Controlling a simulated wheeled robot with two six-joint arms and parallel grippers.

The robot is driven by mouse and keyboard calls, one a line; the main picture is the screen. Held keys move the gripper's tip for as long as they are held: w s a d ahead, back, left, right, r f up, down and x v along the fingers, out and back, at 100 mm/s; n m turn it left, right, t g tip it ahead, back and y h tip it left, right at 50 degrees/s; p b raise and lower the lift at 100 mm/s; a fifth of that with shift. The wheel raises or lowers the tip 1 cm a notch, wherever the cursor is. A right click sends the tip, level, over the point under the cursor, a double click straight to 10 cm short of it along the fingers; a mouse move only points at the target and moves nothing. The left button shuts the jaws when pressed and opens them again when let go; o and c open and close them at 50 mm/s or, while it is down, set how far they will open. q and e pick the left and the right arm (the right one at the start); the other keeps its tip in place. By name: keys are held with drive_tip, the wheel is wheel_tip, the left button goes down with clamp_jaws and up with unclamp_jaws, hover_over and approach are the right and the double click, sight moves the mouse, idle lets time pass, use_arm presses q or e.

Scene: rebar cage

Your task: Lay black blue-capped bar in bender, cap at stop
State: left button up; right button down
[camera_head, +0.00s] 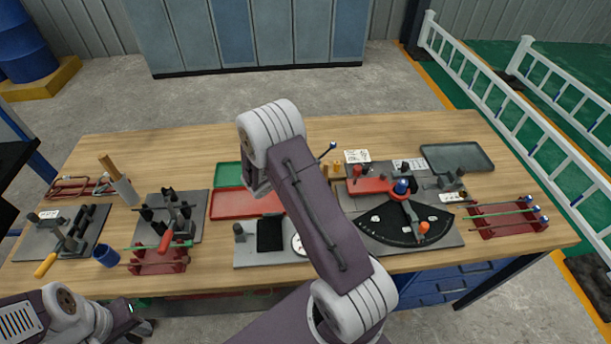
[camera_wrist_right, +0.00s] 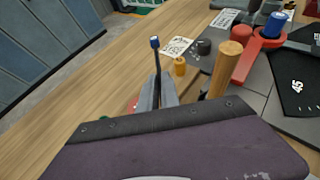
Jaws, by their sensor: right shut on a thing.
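The black bar with the blue cap (camera_wrist_right: 155,43) stands up out of my right gripper (camera_wrist_right: 158,93), whose jaws are shut on it. Its blue cap (camera_head: 333,145) also shows in the head view beside my right arm, which hides the gripper there. The bender (camera_head: 402,222) is to the right on the table, with a black angle fan, a red part, a blue knob (camera_head: 401,187) and an orange-red knob (camera_head: 423,227). In the wrist view the bender (camera_wrist_right: 295,85) is at the right, apart from the bar. The stop cannot be made out. My left gripper (camera_head: 135,318) is low at the left, its jaws unclear.
A red rack (camera_head: 500,222) with several blue-capped bars stands right of the bender. A wooden post (camera_wrist_right: 226,68) and a yellow peg (camera_wrist_right: 180,66) stand close to the held bar.

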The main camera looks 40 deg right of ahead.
drive_tip(key=shift+f, duration=2.5)
drive_tip(key=shift+f+b, duration=0.4)
drive_tip(key=shift+b, duration=0.05)
drive_tip(key=c, duration=1.9)
unclamp_jaws()
drive_tip(key=shift+r, duration=0.1)
